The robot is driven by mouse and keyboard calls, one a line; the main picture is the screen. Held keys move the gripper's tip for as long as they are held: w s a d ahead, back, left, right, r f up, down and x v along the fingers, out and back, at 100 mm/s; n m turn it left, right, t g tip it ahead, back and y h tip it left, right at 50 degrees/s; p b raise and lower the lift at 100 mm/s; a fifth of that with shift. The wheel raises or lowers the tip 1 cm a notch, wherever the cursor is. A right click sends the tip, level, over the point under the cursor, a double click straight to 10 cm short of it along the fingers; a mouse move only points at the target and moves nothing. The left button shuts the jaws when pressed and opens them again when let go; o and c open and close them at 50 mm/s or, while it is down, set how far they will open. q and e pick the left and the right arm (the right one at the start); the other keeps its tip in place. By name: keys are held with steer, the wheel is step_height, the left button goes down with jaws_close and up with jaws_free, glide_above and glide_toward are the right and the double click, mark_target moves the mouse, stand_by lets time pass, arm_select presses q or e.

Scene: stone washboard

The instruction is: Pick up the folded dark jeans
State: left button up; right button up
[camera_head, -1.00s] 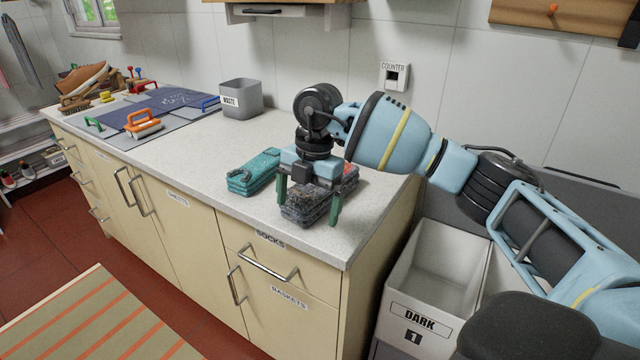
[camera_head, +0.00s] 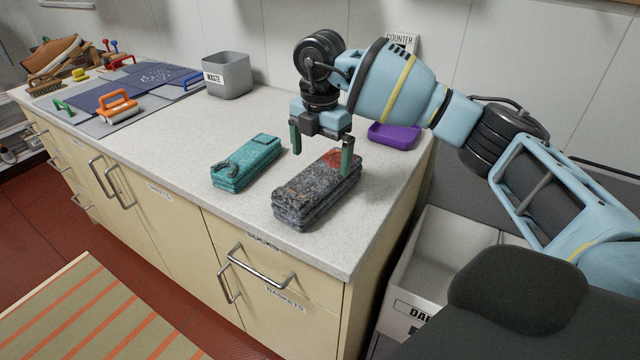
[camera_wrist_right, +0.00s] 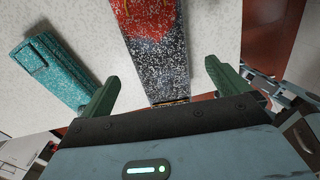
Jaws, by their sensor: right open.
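The folded dark jeans (camera_head: 300,200) lie on the counter near its front right corner, as a thick dark grey speckled bundle with a red area at the far end. They also show in the right wrist view (camera_wrist_right: 172,60), the red area at the top of the picture. My right gripper (camera_head: 321,159) is open and empty above the far part of the jeans. In the right wrist view its two fingers (camera_wrist_right: 162,78) are on either side of the bundle, apart from it. My left gripper is not in view.
A teal folded cloth (camera_head: 246,163) lies just left of the jeans. A purple tray (camera_head: 393,136) is behind my gripper. A grey waste bin (camera_head: 228,76) stands at the back. A white box labelled DARK (camera_head: 440,250) is below the counter's right end. The counter's middle is clear.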

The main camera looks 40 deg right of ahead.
mark_target(320, 173)
steer(key=shift+f, duration=3.1)
steer(key=c, duration=1.4)
steer(key=shift+r, duration=0.1)
steer(key=shift+c, duration=0.3)
steer(key=shift+w+r, duration=0.1)
steer(key=shift+r, duration=0.4)
step_height(320, 173, up, 3)
steer(key=shift+f, duration=0.1)
steer(key=s+a+r, duration=0.1)
steer(key=s+a, duration=0.9)
steer(key=s, duration=0.2)
steer(key=shift+a, duration=0.2)
